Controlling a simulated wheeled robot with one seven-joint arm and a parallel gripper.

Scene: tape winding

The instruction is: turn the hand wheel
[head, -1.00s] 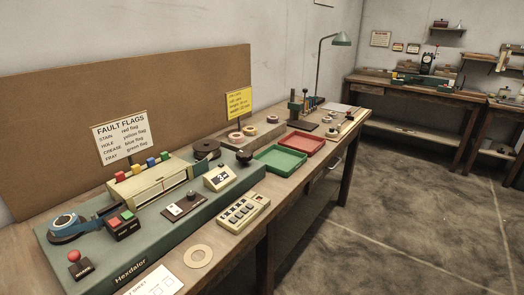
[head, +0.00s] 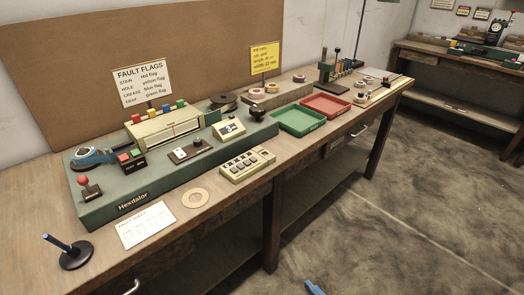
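A green winding machine marked Hexdalor (head: 110,206) lies along the workbench. At its far right end stands a small black round part with a knob (head: 257,114), which looks like the hand wheel. A dark reel (head: 223,103) sits behind it to the left, and a small display box (head: 229,130) sits in front. Nothing touches the black part. A small blue piece (head: 314,287) shows at the bottom edge, possibly the tip of my gripper. It is well away from the machine, and its fingers cannot be made out.
A keypad box (head: 247,166), a cardboard ring (head: 195,198) and a fault sheet (head: 146,224) lie along the bench front. Green (head: 299,122) and red (head: 326,106) trays stand to the right. A blue pen in a black stand (head: 75,254) is front left. The floor is clear.

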